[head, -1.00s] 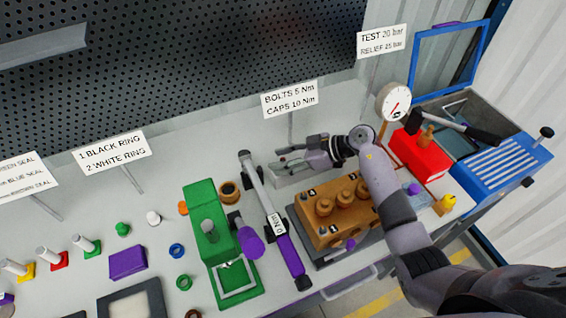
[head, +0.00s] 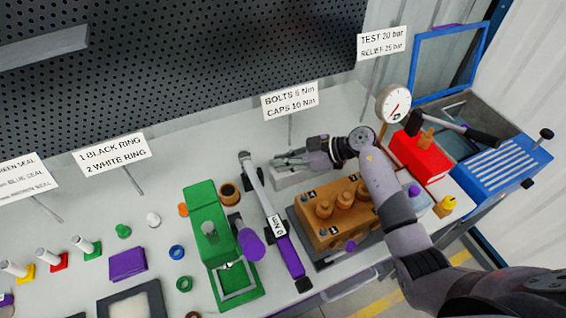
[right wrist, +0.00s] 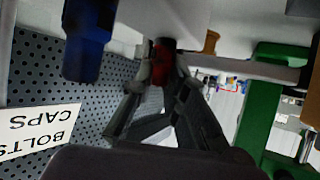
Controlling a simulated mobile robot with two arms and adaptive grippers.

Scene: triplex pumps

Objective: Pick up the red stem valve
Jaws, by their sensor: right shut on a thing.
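My right gripper (head: 280,161) reaches left over a grey tray at the back of the bench, beside the pump block. In the right wrist view, the fingers of the right gripper (right wrist: 163,62) are closed around a small red part, the red stem valve (right wrist: 161,50). Only a little of its red surface shows between the fingertips. In the head view the valve cannot be made out at the gripper. My left gripper is not in view.
The brown pump block (head: 338,212) stands in front of my right gripper. A torque wrench (head: 268,205) and a green press (head: 208,232) are to its left. A red box (head: 418,156) and pressure gauge (head: 393,104) are at right. A blue object (right wrist: 88,40) hangs close in the wrist view.

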